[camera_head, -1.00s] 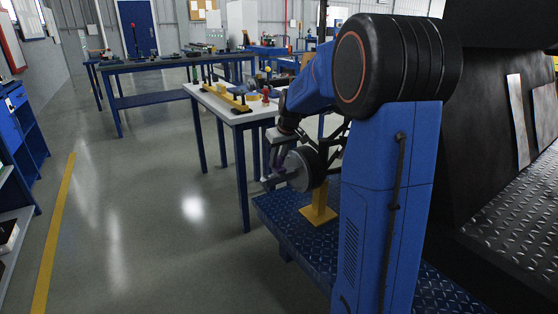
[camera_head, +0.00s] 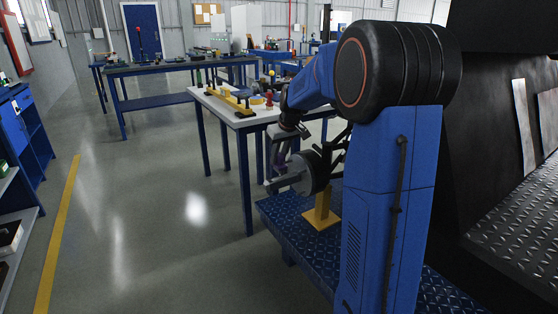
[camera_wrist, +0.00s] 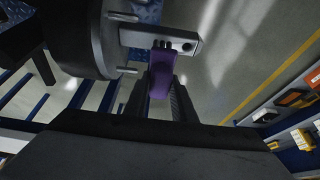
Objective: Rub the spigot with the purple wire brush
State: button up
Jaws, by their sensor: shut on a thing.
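My gripper (camera_wrist: 160,98) is shut on the purple wire brush (camera_wrist: 161,78), near the middle of the wrist view. The brush's dark bristle end overlaps the side of the spigot (camera_wrist: 185,41); it looks in contact, but I cannot be sure. The spigot is a grey stub with a dark hole, sticking out from a round dark hub (camera_wrist: 75,35) between thin studs. In the head view the spigot (camera_head: 283,183) points left from the hub (camera_head: 315,172), with the purple brush (camera_head: 279,158) just above it. My arm partly hides this area.
The hub stands on a yellow support (camera_head: 322,212) on a blue chequered platform (camera_head: 285,222). A white-topped table (camera_head: 232,112) with parts is behind it. Shelves (camera_head: 22,140) stand at far left. The floor between is clear.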

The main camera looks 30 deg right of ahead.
jog(key=shift+r, duration=2)
